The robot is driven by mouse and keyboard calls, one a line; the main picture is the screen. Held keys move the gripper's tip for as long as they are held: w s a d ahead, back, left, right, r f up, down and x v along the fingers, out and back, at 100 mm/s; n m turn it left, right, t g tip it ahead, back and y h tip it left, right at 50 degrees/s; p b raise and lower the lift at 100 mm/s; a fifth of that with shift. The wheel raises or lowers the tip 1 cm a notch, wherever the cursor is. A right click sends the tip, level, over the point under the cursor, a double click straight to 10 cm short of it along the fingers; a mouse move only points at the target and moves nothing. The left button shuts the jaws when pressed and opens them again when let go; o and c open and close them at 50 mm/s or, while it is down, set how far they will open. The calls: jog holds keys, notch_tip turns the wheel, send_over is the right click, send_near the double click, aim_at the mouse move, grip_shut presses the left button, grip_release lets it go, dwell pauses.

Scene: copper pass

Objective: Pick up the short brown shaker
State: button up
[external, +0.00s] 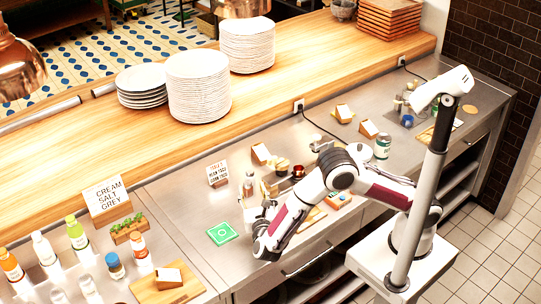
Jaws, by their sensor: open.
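My arm reaches out over the steel counter (190,215), and its wrist hangs low near the counter's front edge. My gripper (262,209) is small and partly hidden by the wrist, and looks open. A small upright shaker-like container (249,184) with a pale brownish body stands just beyond my gripper. A short dark reddish-brown container (298,171) stands farther right, behind my arm. At this size I cannot tell for sure which one is the short brown shaker. I see nothing held in my gripper.
A green square mat (222,234) lies left of my gripper. A small sign (217,174) stands behind it. Several bottles (76,233) and a larger sign (107,201) stand at left. A green-labelled can (382,146) stands at right. Plate stacks (198,88) sit on the wooden shelf.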

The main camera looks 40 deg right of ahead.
send_near(248, 187)
jog(key=shift+x, duration=0.8)
jog(key=shift+w+d+f, duration=0.1)
jog(key=shift+w+d, duration=0.2)
jog(key=shift+w, duration=0.3)
jog(key=shift+x, duration=3.1)
jog(key=shift+c, duration=0.3)
jog(key=c, duration=1.1)
